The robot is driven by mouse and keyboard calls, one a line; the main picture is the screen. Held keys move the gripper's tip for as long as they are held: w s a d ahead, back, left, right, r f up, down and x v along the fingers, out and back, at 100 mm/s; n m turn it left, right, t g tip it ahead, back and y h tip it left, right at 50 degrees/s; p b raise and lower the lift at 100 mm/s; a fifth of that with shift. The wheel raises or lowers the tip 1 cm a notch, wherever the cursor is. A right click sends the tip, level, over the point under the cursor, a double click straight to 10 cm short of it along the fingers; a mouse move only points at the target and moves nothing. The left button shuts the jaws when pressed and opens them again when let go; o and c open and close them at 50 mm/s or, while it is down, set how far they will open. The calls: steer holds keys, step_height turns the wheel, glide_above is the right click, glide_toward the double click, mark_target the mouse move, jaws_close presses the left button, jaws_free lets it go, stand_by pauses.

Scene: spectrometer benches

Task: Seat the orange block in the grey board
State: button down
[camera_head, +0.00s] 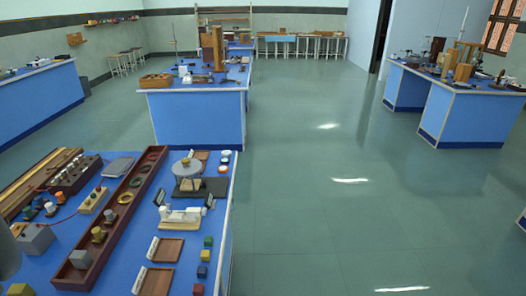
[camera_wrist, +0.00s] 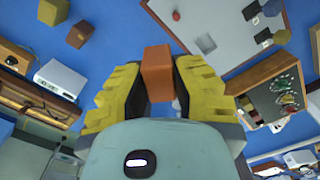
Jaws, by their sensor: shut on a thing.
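The orange block (camera_wrist: 157,65) is in the wrist view, upright in the picture between the black inner pads of my yellow-fingered gripper (camera_wrist: 159,88). My gripper is shut on it. A pale grey flat board (camera_wrist: 220,22) lies beyond the fingertips, toward the top right of the wrist view; I take it to be the grey board. The block appears in front of the board's lower left side. I cannot tell the gap between them, and the fingers hide part of the view.
Wrist view: an olive block (camera_wrist: 53,11), a brown block (camera_wrist: 80,34) and a white box (camera_wrist: 60,78) lie left on the blue surface; a wooden tray with cables (camera_wrist: 268,92) lies right. Head view: the near blue bench (camera_head: 105,225) is crowded; open floor (camera_head: 340,200) lies right.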

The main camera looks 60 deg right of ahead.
steer(key=s+a+f+n+p, duration=0.2)
steer(key=s+a+f+n, duration=0.45)
steer(key=s+f, duration=0.2)
steer(key=shift+n, duration=0.25)
steer(key=shift+s+d+f+b, duration=0.1)
steer(key=shift+f+b, duration=1)
steer(key=shift+f, duration=0.05)
steer(key=shift+s+d+f+b, duration=0.1)
steer(key=shift+d+f+b, duration=0.05)
steer(key=shift+f+b, duration=1)
steer(key=shift+s+d+f+b, duration=0.1)
steer(key=shift+f+b, duration=0.95)
steer(key=shift+f, duration=0.15)
steer(key=c, duration=0.8)
jaws_free()
steer(key=shift+c, duration=0.2)
steer(key=shift+r, duration=0.1)
steer(key=shift+w+a+r, duration=0.1)
steer(key=shift+w+r, duration=0.05)
step_height(320, 180, up, 7)
